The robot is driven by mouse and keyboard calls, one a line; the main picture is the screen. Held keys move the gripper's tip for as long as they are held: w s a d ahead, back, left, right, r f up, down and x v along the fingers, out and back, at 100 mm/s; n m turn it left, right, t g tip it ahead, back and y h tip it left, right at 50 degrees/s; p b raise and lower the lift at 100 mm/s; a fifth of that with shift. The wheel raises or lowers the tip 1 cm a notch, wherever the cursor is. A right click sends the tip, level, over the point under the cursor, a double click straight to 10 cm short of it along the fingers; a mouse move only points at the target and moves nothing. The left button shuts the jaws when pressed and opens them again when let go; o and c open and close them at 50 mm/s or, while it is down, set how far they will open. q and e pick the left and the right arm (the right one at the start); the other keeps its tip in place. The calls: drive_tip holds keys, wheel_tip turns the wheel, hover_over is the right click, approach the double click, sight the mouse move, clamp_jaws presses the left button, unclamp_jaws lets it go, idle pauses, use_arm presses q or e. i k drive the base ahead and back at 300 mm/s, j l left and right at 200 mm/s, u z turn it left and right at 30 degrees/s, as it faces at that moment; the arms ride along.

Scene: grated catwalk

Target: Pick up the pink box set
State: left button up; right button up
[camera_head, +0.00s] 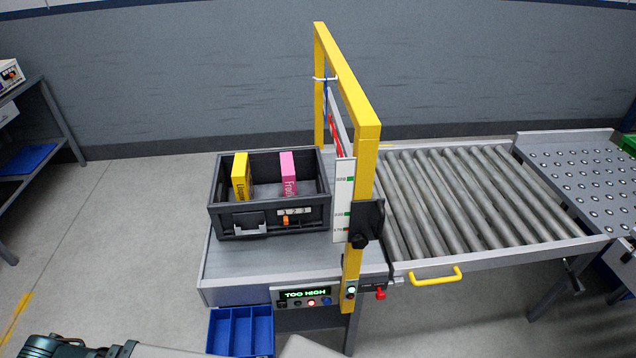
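The pink box set (289,174) stands upright inside a dark grey crate (272,224), toward its back right. Its spine carries lettering, and its lower part is partly hidden by the crate's front wall. A yellow box set (240,176) stands upright at the left in the same crate, apart from the pink one. The crate rests on a grey table (225,265) left of a yellow frame. Parts that look like my own arms show along the bottom edge. No gripper fingers can be made out, and nothing touches the pink box set.
The yellow frame (368,131) rises just right of the crate, carrying a marked white panel (343,196). A display (306,294) below reads "TOO HIGH". A roller conveyor (470,205) runs right. A blue divided bin (240,333) hangs in front. Space above the crate is clear.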

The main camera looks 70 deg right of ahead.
sight(289, 180)
drive_tip(key=i+l+z, duration=0.1)
drive_tip(key=z, duration=0.3)
drive_tip(key=i+z, duration=0.2)
drive_tip(key=z, duration=0.2)
drive_tip(key=i+z, duration=0.2)
drive_tip(key=z, duration=0.2)
